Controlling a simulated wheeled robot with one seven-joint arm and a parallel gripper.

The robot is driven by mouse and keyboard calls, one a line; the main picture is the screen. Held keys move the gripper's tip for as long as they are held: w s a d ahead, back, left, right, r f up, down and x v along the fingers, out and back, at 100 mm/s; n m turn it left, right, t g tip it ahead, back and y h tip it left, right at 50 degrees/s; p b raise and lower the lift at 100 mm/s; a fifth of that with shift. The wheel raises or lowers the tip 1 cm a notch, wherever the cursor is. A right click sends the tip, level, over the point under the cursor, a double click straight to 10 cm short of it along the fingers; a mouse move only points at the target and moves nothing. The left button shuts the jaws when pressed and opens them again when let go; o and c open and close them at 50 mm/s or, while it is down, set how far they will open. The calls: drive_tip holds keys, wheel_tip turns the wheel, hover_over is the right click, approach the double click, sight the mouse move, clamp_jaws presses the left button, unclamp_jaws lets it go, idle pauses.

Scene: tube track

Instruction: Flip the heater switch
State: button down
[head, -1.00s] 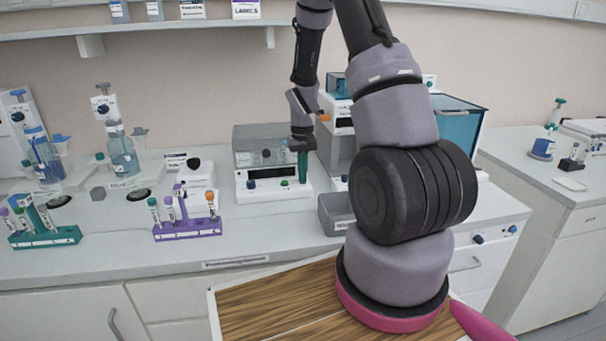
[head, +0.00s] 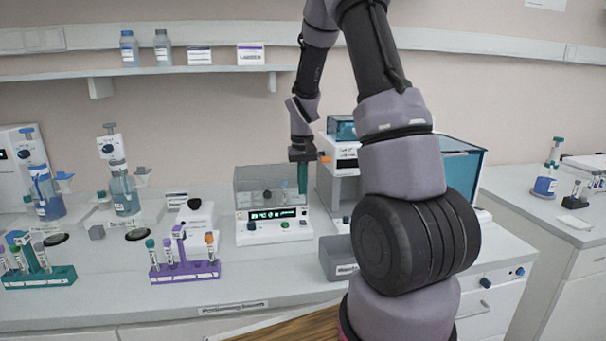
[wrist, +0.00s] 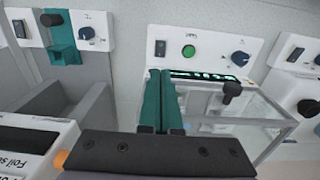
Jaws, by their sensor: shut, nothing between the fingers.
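The heater (head: 268,228) is a white unit with a clear-sided box on top, on the bench at centre. Its display (head: 272,214) is lit green and shows in the wrist view too (wrist: 205,77). In the wrist view its panel carries a dark rocker switch (wrist: 160,48), a green button (wrist: 189,51) and a blue knob (wrist: 240,58). My gripper (head: 302,191) has teal fingers, shut and empty, pointing down at the unit's right side. In the wrist view the fingertips (wrist: 160,72) are just short of the rocker switch, apart from it. The switch's exact tilt is too small to tell.
A purple rack (head: 186,272) and a green rack (head: 38,278) of tubes stand to the left. A grey bin (head: 338,257) sits right of the heater. A white machine with a blue-sided box (head: 462,165) stands behind my arm. A shelf (head: 180,70) runs above.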

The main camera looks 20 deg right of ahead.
drive_tip(key=shift+r, duration=2.35)
drive_tip(key=s+a+r+m+t, duration=0.1)
drive_tip(key=s+a+r+t, duration=0.1)
drive_tip(key=s+r, duration=0.35)
drive_tip(key=s+a+r+t, duration=0.1)
drive_tip(key=s+a+r, duration=0.15)
drive_tip(key=r, duration=0.55)
drive_tip(key=s+a+r+t+y, duration=0.1)
drive_tip(key=s+r, duration=0.3)
drive_tip(key=s, duration=0.4)
drive_tip(key=s+a+r+m+t+y, duration=0.1)
drive_tip(key=s+a+r+t, duration=0.1)
drive_tip(key=s, duration=0.6)
drive_tip(key=shift+a+r+t, duration=0.15)
drive_tip(key=shift+r+t, duration=0.45)
drive_tip(key=shift+r, duration=0.25)
